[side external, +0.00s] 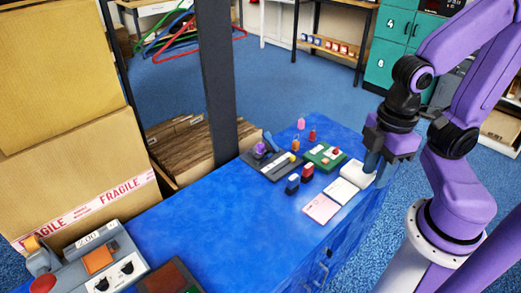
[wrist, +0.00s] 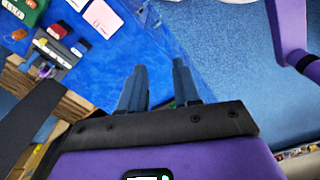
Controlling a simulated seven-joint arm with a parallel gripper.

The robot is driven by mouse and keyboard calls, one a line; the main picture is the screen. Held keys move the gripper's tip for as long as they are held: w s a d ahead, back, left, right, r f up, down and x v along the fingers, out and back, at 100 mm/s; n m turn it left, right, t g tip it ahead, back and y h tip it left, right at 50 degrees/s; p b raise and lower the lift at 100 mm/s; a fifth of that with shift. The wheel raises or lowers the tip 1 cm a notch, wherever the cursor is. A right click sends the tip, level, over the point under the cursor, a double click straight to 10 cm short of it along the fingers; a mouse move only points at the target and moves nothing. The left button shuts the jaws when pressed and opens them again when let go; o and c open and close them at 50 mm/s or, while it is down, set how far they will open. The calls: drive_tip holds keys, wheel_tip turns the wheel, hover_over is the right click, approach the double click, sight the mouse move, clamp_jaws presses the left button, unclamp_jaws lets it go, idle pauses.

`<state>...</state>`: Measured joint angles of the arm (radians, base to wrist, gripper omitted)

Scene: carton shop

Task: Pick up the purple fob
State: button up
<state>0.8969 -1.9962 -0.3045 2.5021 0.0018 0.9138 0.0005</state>
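The purple fob (side external: 261,148) appears as a small purple thing at the far left end of a dark grey tray (side external: 274,167) on the blue table. It is too small to make out its shape. In the wrist view the tray (wrist: 66,57) is at the upper left, and the fob is hard to pick out there. My gripper (side external: 372,163) is at the right end of the table, well to the right of the fob, above or beside a white item. In the wrist view my gripper's two fingers (wrist: 159,72) are apart with nothing between them.
A blue block (side external: 292,184) and a red block (side external: 307,172) stand in front of the tray. A green board (side external: 325,156), small pink, red and orange pieces, and pink and white pads are nearby. A dark post (side external: 215,80) rises behind the table. The table's middle left is clear.

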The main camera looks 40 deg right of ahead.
drive_tip(key=w+a+n, duration=0.1)
drive_tip(key=w+a, duration=0.2)
drive_tip(key=w, duration=1.1)
drive_tip(key=w+a+n, duration=0.2)
drive_tip(key=w, duration=1.3)
drive_tip(key=n, duration=0.2)
hover_over(261, 144)
wheel_tip(261, 144, down, 12)
drive_tip(key=f, duration=1)
drive_tip(key=shift+a+f, duration=0.25)
drive_tip(key=shift+f, duration=0.1)
drive_tip(key=shift+d+f, duration=0.2)
drive_tip(key=shift+f, duration=2.45)
clamp_jaws()
